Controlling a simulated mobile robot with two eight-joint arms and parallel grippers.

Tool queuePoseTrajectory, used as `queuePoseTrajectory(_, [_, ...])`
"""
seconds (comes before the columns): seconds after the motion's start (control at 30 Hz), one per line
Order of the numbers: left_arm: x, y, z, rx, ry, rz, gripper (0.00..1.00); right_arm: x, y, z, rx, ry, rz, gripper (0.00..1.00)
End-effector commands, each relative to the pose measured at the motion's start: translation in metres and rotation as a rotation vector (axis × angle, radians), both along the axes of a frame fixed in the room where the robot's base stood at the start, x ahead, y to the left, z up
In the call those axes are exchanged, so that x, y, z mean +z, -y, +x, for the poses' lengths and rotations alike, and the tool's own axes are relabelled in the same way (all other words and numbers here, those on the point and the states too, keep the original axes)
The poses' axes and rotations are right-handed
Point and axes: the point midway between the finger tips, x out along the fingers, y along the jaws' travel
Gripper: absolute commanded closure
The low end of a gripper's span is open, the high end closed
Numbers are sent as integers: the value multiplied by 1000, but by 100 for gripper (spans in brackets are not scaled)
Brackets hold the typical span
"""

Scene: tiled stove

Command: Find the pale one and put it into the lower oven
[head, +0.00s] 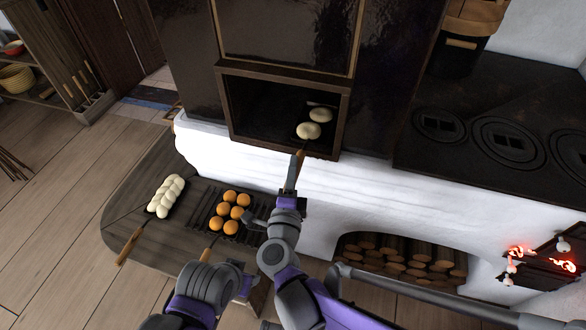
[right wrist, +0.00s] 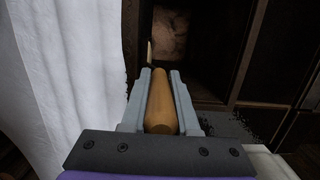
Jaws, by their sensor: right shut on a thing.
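Two pale round loaves, one nearer (head: 308,130) and one farther (head: 320,115), lie inside the dark open oven (head: 233,110) in the tiled stove. My right gripper (head: 292,184) is in front of the opening, shut on a wooden handle (right wrist: 161,105) that points into the oven. What the handle carries shows only as a dark shape under the loaves. A pale braided loaf (head: 166,196) and a tray of orange buns (head: 230,212) sit on the wooden bench.
The bench (head: 150,235) stands left of the white stove wall (head: 350,190). Handles (head: 130,246) stick out over its front edge. A firewood niche (head: 400,262) is low in the wall. A black cooktop (head: 480,120) and glowing embers (head: 545,258) are at the right.

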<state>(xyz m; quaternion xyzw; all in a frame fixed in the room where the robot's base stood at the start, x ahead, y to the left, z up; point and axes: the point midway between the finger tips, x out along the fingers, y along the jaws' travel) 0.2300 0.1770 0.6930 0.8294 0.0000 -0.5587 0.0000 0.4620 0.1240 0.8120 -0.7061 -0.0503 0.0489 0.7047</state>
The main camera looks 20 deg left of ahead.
Motion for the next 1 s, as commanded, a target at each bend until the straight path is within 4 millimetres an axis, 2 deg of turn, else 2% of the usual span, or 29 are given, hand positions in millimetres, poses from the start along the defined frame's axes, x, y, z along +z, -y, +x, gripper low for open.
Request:
queuePoseTrajectory(0.2, [0,0,0,0,0,0,50,-1,0,0,0,-1,1,100])
queuePoseTrajectory(0.23, [0,0,0,0,0,0,50,-1,0,0,0,-2,1,68])
queuePoseTrajectory(0.4, [0,0,0,0,0,0,50,-1,0,0,0,-2,2,37])
queuePoseTrajectory(1.0, [1,0,0,0,0,0,50,-1,3,2,1,-1,1,37])
